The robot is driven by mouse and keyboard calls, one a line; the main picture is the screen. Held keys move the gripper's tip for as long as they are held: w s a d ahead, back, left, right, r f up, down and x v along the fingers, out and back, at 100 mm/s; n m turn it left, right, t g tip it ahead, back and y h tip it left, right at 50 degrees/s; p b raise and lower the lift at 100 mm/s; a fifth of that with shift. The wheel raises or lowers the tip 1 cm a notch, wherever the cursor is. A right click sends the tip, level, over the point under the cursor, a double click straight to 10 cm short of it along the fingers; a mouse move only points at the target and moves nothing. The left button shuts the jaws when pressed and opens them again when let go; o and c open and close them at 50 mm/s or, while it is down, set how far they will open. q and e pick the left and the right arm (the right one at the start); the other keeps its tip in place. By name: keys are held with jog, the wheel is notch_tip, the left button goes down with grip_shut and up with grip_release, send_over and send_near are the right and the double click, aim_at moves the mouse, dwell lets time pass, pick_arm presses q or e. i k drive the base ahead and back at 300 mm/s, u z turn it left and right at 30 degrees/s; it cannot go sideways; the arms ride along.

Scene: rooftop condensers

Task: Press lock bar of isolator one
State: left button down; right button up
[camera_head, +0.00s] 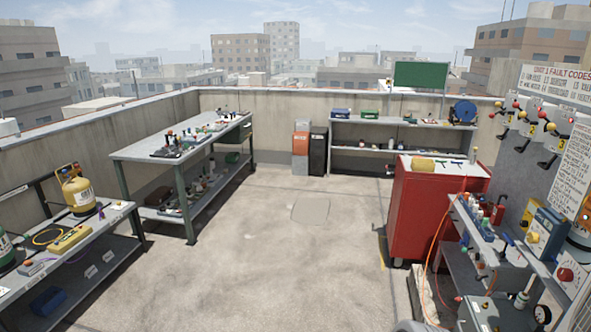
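Neither of my grippers is in view. On the right edge, a grey upright panel (507,160) carries several small handles, with red ones above and yellow and black ones (532,131) below. Lower on the right stand a blue box with a yellow knob (532,238) and a grey box with a round red knob (565,274), cut by the frame edge. Any of these may be isolators. I cannot tell which is isolator one, and its lock bar cannot be made out.
A red tool cabinet (425,215) stands left of the cluttered right bench. A green-legged workbench (137,152) stands at left centre, and a shelf with a yellow cylinder (77,190) at far left. Grey shelving (345,140) lines the back wall. The middle floor (270,255) is clear.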

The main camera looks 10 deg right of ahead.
aim_at(497, 105)
jog(key=z, duration=0.05)
jog(key=i, duration=2.15)
jog(key=z, duration=0.4)
jog(key=i, duration=2)
jog(key=z, duration=1.6)
jog(key=i, duration=1.25)
jog(key=z, duration=1.2)
